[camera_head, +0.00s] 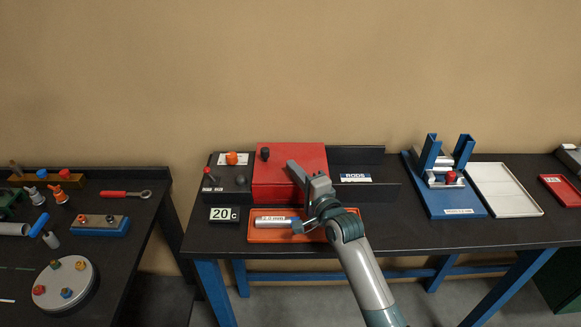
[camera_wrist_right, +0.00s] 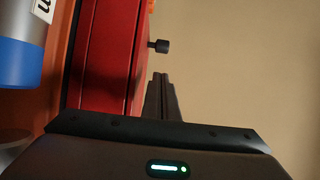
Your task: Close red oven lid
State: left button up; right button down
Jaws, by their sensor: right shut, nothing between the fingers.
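The red oven lid (camera_head: 284,160) is a flat red panel on the dark bench, with a black knob (camera_head: 265,154) at its upper left. It appears to lie down flat; I cannot tell whether it is fully seated. My right gripper (camera_head: 297,168) is shut and empty, over the lid's right part in the head view and hiding some of it. In the right wrist view the fingers (camera_wrist_right: 161,97) are together beside the lid's red side (camera_wrist_right: 112,60), with the knob (camera_wrist_right: 160,45) beyond them. I cannot tell whether they touch the lid. My left gripper is not in view.
An orange tray (camera_head: 262,237) holding a silver labelled cylinder (camera_head: 272,222) lies in front of the lid. A temperature display (camera_head: 224,214) and a panel with an orange knob (camera_head: 232,158) are at left. A blue fixture (camera_head: 443,202) and white tray (camera_head: 503,190) stand at right.

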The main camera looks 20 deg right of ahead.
jog(key=s+d+b, duration=0.1)
jog(key=s, duration=0.5)
jog(key=shift+s+d+b, duration=0.15)
jog(key=shift+d+b, duration=0.1)
jog(key=shift+b, duration=0.1)
